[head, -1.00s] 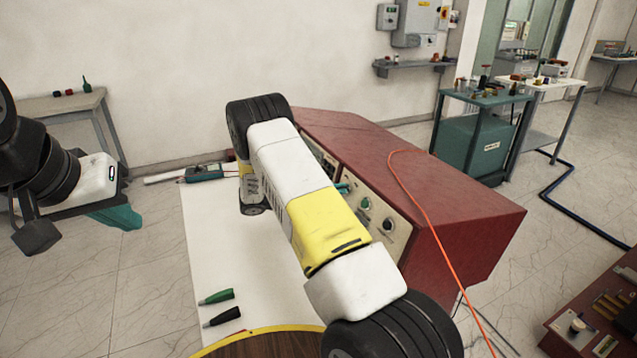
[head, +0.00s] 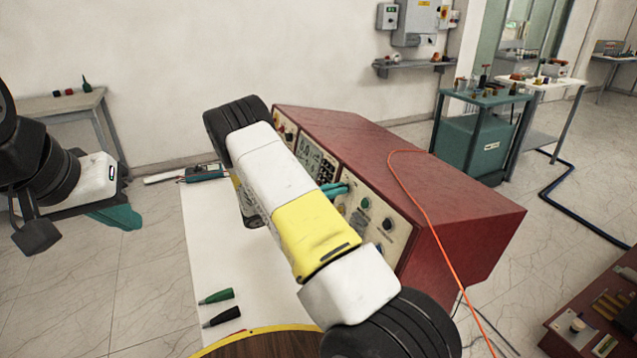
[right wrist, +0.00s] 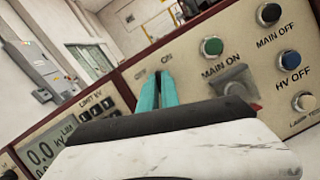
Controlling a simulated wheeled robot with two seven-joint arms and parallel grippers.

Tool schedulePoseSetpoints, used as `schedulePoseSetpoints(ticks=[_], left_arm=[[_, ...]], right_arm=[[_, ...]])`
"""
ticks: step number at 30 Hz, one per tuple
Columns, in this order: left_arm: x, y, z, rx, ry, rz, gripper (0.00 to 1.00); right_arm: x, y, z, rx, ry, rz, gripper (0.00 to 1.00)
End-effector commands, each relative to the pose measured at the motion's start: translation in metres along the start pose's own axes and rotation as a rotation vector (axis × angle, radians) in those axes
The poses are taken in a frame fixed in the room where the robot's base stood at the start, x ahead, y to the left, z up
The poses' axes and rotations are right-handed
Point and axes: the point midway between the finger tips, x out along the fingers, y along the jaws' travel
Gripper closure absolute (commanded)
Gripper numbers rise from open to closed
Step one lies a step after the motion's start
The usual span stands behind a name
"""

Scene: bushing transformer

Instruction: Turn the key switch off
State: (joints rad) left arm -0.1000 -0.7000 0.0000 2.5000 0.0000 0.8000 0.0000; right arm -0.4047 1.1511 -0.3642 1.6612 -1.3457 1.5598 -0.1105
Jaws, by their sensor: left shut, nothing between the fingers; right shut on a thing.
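The red console's sloped front panel (head: 392,232) carries a display and several buttons. My right gripper (head: 336,189) reaches it with teal fingertips at the panel's middle. In the right wrist view the right gripper (right wrist: 158,92) is shut at the key switch spot, just under small labels; one reads "ON", the other is blurred. The key switch is hidden behind the fingers, so its angle cannot be told. My left gripper (head: 122,217) is shut and empty at the left, away from the console.
A green MAIN ON button (right wrist: 212,46), black MAIN OFF button (right wrist: 268,14) and blue HV OFF button (right wrist: 289,59) sit right of the fingers. An orange cable (head: 420,208) lies over the console. Green (head: 217,296) and black (head: 222,316) probes lie on the white tabletop (head: 200,240).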

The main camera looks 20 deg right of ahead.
Motion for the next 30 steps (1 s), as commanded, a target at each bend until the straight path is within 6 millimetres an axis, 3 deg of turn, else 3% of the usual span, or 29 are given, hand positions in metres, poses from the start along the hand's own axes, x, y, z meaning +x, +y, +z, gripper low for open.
schedulePoseSetpoints(ticks=[30], left_arm=[[0.0000,0.0000,0.0000,0.000,0.000,0.000,1.00]], right_arm=[[0.0003,-0.0037,0.0023,-0.873,0.000,0.299,1.00]])
